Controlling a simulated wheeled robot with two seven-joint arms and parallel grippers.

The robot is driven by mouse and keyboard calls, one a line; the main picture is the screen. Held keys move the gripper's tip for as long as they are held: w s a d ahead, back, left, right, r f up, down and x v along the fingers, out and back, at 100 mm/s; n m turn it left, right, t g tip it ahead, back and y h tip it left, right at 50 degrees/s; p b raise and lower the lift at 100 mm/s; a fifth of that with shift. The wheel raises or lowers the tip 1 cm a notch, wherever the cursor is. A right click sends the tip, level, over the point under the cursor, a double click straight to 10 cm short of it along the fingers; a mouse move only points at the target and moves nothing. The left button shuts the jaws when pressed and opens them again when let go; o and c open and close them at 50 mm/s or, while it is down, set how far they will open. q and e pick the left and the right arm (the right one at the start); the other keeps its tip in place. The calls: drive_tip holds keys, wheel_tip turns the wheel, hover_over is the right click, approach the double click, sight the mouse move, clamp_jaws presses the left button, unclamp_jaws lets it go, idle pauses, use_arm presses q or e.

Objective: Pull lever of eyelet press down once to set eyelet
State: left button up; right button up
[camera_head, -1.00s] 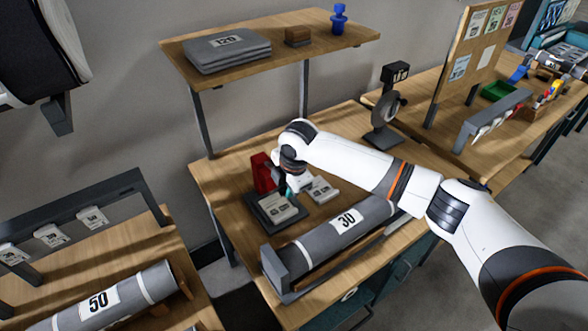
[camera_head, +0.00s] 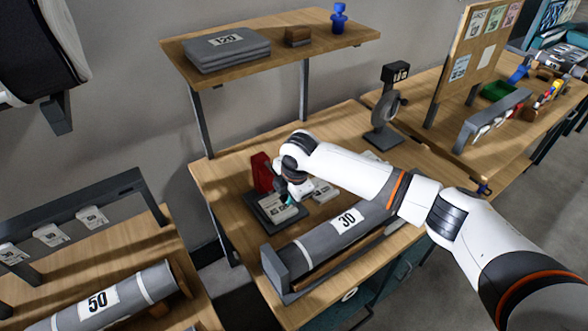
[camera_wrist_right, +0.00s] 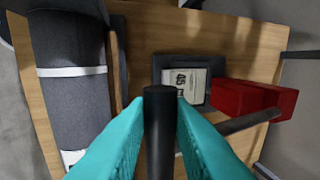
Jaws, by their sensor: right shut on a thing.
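The eyelet press has a red body (camera_head: 262,172) standing on the workbench, left of my right gripper in the head view. In the right wrist view the red body (camera_wrist_right: 255,100) is at the right. Its dark lever (camera_wrist_right: 160,130) reaches in from it, ending in a black grip between the teal fingers. My right gripper (camera_head: 287,199) is shut on this lever, above a dark tray (camera_head: 256,206) with a printed card (camera_head: 277,208). The card marked 45 (camera_wrist_right: 184,80) shows under the lever in the wrist view. My left gripper is not in view.
A grey roll marked 30 (camera_head: 330,240) lies in a cradle along the bench front, close to my right arm. A shelf (camera_head: 330,37) stands over the back. A dark round device (camera_head: 385,110) stands at the back right.

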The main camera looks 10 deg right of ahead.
drive_tip(key=shift+s+f, duration=0.1)
drive_tip(key=shift+f, duration=0.2)
drive_tip(key=shift+x, duration=0.85)
drive_tip(key=shift+s+d+f+b, duration=0.1)
drive_tip(key=shift+s+b, duration=0.15)
drive_tip(key=shift+b, duration=0.1)
